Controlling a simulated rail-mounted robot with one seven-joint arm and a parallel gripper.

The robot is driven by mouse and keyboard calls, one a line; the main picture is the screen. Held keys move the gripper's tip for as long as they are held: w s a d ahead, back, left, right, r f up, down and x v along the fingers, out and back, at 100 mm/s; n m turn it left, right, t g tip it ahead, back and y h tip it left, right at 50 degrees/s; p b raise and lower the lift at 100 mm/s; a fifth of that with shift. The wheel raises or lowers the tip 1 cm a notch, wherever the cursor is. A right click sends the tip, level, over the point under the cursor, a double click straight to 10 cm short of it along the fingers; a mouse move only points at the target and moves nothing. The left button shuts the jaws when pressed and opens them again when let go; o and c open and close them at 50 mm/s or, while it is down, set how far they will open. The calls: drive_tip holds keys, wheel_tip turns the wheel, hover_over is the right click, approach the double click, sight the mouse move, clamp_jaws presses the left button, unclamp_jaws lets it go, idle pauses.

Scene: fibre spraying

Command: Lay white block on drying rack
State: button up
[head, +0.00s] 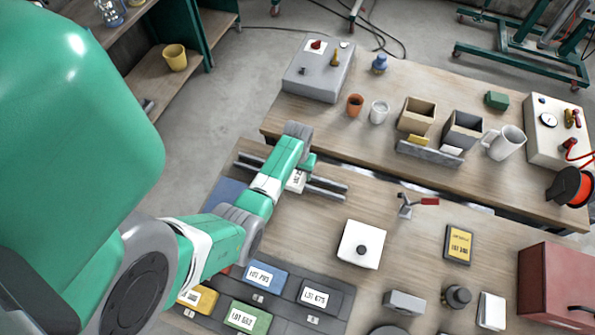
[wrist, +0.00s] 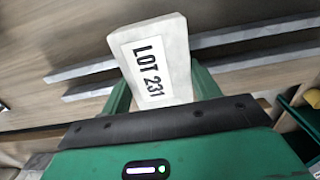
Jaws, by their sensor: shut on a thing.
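The white block (head: 296,182) carries a label that reads LOT 231 in the wrist view (wrist: 158,65). My gripper (wrist: 161,88) is shut on it, with a green finger at each side. The drying rack shows as two parallel grey rails (head: 328,192) on the near table. In the wrist view the rails (wrist: 245,37) pass behind the block to both sides. The block is over the rack, across the line of the rails; I cannot tell whether it touches them. My arm hides the middle of the rack in the head view.
A tray of coloured LOT blocks (head: 338,299) lies at the front. A white box with a black knob (head: 361,245) and a red-handled clamp (head: 405,205) stand right of the rack. The back table (head: 310,112) holds cups, bins and a grey control box (head: 318,72).

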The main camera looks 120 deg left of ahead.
sight(298, 172)
drive_tip(key=shift+f, duration=0.1)
drive_tip(key=o, duration=1.4)
drive_tip(key=shift+c, duration=0.2)
wheel_tip(298, 172, up, 12)
drive_tip(key=p, duration=0.1)
